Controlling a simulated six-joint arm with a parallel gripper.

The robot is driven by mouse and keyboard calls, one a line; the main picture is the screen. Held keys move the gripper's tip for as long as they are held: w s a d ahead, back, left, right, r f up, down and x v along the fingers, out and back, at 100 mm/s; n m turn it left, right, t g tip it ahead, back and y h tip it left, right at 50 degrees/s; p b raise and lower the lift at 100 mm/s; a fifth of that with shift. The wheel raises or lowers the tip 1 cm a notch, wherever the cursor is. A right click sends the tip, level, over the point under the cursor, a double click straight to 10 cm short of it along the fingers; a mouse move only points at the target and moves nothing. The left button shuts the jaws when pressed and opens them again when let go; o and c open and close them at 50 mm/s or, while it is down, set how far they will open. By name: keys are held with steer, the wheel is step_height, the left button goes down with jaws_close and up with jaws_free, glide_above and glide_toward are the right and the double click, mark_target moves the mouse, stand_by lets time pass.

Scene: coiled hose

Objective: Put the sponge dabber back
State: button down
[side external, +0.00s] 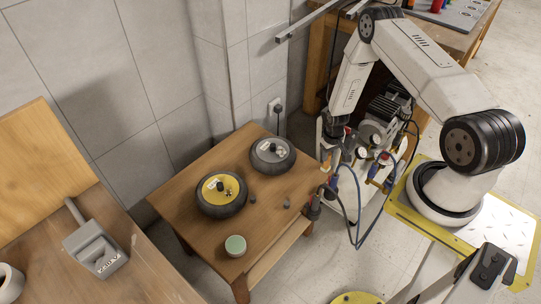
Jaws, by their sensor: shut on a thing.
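My gripper (326,172) is small in the view, at the right edge of the low wooden table (168,192), below the end of my white forearm. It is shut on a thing. A small tan piece (326,160) shows there and appears to be the sponge dabber, but its shape is hard to make out. A dark round pot with a yellow top (232,187) and a dark round pot with a grey top (281,152) stand on the table. A small pot with a pale green top (235,243) stands near the front edge.
A white cart with a motor and hoses (380,130) stands close behind my gripper. A wooden bench (150,270) with a grey box (96,250) is at lower left. The table's left part is clear.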

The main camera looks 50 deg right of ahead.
steer(key=shift+w+d+f, duration=0.25)
steer(key=shift+w+f, duration=0.25)
steer(key=shift+f, duration=0.15)
steer(key=shift+w+d+f, duration=0.25)
steer(key=shift+w+f, duration=0.3)
steer(key=shift+f, duration=0.15)
steer(key=shift+w+d+f, duration=0.25)
steer(key=shift+w+f, duration=0.25)
steer(key=shift+f, duration=0.15)
steer(key=shift+w+f, duration=0.1)
steer(key=shift+f, duration=0.05)
steer(key=shift+w+d+f, duration=0.1)
steer(key=shift+w+f, duration=0.05)
steer(key=shift+f, duration=0.8)
steer(key=shift+w+d+f, duration=0.1)
steer(key=shift+f, duration=0.8)
steer(key=shift+f, duration=0.1)
steer(key=shift+c, duration=2.2)
jaws_free()
step_height(320, 180, up, 12)
